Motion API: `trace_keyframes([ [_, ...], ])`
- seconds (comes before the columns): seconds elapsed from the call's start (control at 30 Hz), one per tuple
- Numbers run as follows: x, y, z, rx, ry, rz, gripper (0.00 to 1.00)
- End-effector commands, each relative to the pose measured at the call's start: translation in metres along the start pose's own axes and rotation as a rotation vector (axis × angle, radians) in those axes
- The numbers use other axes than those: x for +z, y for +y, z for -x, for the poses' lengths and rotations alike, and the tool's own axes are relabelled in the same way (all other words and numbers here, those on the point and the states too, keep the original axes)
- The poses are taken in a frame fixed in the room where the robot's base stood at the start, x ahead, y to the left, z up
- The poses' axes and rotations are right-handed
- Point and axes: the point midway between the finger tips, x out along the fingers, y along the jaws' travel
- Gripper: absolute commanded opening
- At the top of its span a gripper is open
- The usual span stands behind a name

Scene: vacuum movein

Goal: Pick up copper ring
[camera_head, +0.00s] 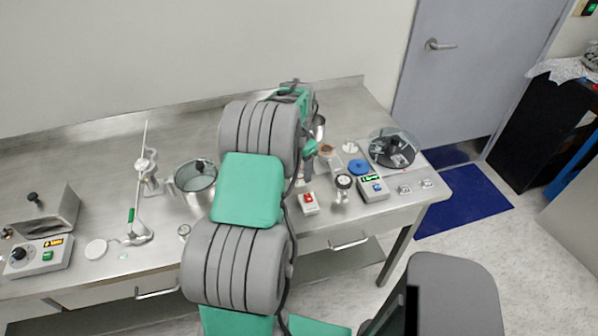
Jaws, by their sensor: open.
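A small copper-coloured round thing (327,149), which looks like the copper ring, lies on the steel bench just right of my arm. It is too small to make out its hole or what it rests on. My gripper (309,148) is mostly hidden behind my grey and green arm. Only a little of its green end shows, just left of the copper thing. It is open, and I see nothing held in it. I cannot tell whether it touches the ring.
On the steel bench (85,145), a glass-lidded pot (195,176) stands left of my arm. A blue disc (359,167), a display box (373,187), a gauge (343,183), a red-switch box (308,202) and a round clear dish (393,150) crowd the right end.

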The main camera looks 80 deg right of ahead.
Motion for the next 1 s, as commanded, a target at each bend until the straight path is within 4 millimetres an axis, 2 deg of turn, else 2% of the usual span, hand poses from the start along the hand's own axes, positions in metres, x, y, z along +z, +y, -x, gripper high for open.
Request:
trace_keyframes([
  [0.83, -0.0001, -0.0003, -0.0043, -0.001, 0.001, 0.001, 0.66],
  [1.0, -0.0001, -0.0002, -0.0043, 0.0, 0.001, 0.001, 0.52],
])
